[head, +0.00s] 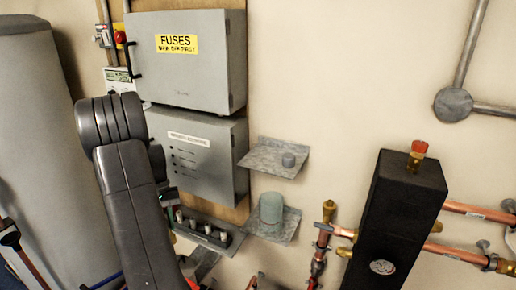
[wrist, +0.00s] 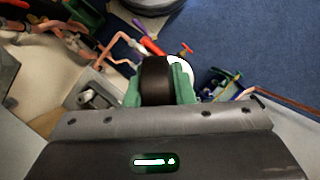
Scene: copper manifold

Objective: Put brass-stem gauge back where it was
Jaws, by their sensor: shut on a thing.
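In the wrist view my gripper (wrist: 157,85) has its green fingers shut around a dark round body with a white face showing behind it on the right. It looks like the gauge (wrist: 156,72); its brass stem is not visible. In the head view my arm covers the left-centre, and the gripper and held gauge are hidden behind or below it. I cannot tell where the held gauge came from.
Two small grey wall shelves, the upper (head: 262,166) with a short grey knob and the lower with a grey-green cylinder (head: 271,208), stand right of the fuse box (head: 190,75). Copper pipes (head: 465,209) run at the right.

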